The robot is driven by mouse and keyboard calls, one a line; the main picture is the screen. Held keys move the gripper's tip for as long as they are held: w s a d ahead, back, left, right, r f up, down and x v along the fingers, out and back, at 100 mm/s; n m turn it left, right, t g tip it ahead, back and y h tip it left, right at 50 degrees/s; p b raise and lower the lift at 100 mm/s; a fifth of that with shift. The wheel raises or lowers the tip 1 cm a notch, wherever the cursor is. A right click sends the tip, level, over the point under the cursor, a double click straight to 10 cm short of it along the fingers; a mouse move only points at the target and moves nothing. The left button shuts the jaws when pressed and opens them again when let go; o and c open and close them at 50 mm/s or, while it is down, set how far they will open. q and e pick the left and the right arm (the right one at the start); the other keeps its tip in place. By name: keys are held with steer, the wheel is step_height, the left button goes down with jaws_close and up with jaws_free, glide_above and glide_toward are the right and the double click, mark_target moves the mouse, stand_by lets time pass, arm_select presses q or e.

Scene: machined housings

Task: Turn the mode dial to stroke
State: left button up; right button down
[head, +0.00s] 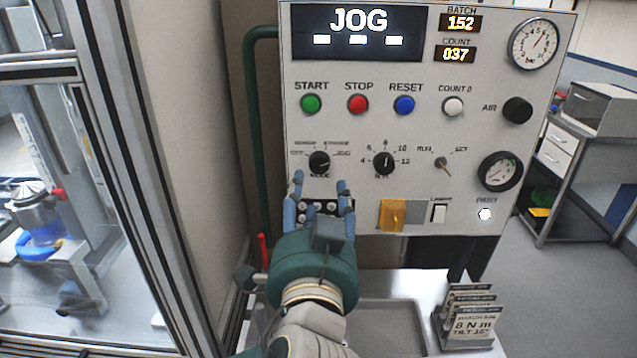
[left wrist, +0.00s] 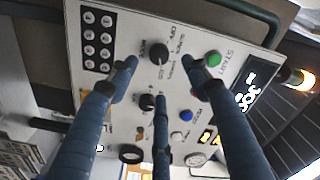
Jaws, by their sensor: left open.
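The mode dial (head: 319,163) is a black knob on the grey control panel, ringed by printed positions including single, stroke and jog. Its white pointer line points right, toward jog, and the display (head: 358,30) above reads JOG. My left gripper (head: 321,184) is open just below and in front of the dial, its blue fingers pointing up at the panel. In the left wrist view the mode dial (left wrist: 158,52) shows between the spread fingers, with none seen closed on it. Whether a fingertip touches the panel cannot be told. My right gripper is out of view.
A second numbered dial (head: 383,163) sits right of the mode dial. Start (head: 310,103), stop (head: 358,103) and reset (head: 404,104) buttons are above. A card stand (head: 468,318) stands below.

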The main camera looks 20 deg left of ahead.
mark_target(319, 167)
arm_select(q)
steer(key=p+x, duration=0.2)
steer(key=x, duration=0.6)
steer(key=shift+w+a, duration=0.15)
steer(key=shift+w, duration=0.05)
steer(key=shift+w+f, duration=0.15)
steer(key=shift+w, duration=0.25)
steer(key=shift+c, duration=0.3)
steer(key=c, duration=0.9)
steer(key=shift+c, duration=1.1)
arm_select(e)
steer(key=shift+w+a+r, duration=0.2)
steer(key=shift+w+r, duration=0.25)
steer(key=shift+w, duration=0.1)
